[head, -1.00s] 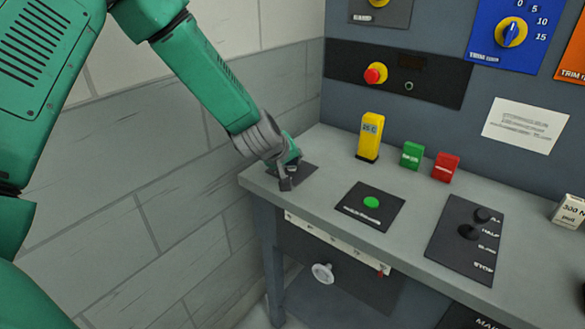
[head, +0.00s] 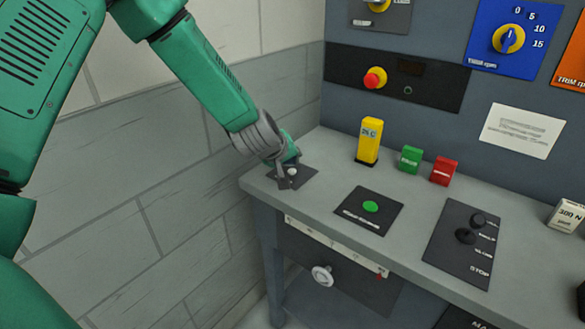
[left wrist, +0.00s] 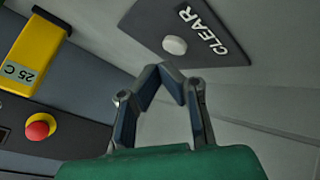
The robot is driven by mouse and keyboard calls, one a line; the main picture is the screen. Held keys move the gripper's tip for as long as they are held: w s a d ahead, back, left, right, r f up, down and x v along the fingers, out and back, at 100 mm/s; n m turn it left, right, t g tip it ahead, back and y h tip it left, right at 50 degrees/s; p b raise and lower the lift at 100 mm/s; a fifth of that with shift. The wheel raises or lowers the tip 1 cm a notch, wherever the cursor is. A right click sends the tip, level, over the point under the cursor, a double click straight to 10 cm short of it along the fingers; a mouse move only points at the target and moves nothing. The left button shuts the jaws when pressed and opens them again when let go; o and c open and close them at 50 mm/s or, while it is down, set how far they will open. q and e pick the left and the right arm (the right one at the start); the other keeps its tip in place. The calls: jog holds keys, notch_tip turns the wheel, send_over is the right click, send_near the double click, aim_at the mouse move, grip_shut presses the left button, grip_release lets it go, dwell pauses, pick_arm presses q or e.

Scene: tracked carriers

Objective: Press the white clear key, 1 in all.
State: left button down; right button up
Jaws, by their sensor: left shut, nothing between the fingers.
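The white clear key (head: 292,172) is a small round button on a dark plate (head: 305,183) at the left end of the grey bench. In the left wrist view the white key (left wrist: 174,45) sits beside the word CLEAR, just beyond my fingertips. My left gripper (head: 281,178) is shut and empty, right beside the key in the head view. In the left wrist view its fingertips (left wrist: 166,72) meet and appear apart from the key. The key shows whole there. My right gripper is not in view.
A green button (head: 370,207) on a dark plate lies to the right. A yellow block (head: 369,141), a green block (head: 411,158) and a red block (head: 444,171) stand behind. A red stop button (head: 375,78) is on the back panel. The brick wall is close on the left.

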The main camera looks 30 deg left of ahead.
aim_at(291, 171)
pick_arm(q)
notch_tip(291, 171, up, 5)
jog(key=p, duration=0.4)
jog(key=shift+p, duration=0.4)
jog(key=shift+f, duration=0.1)
dwell(0.6)
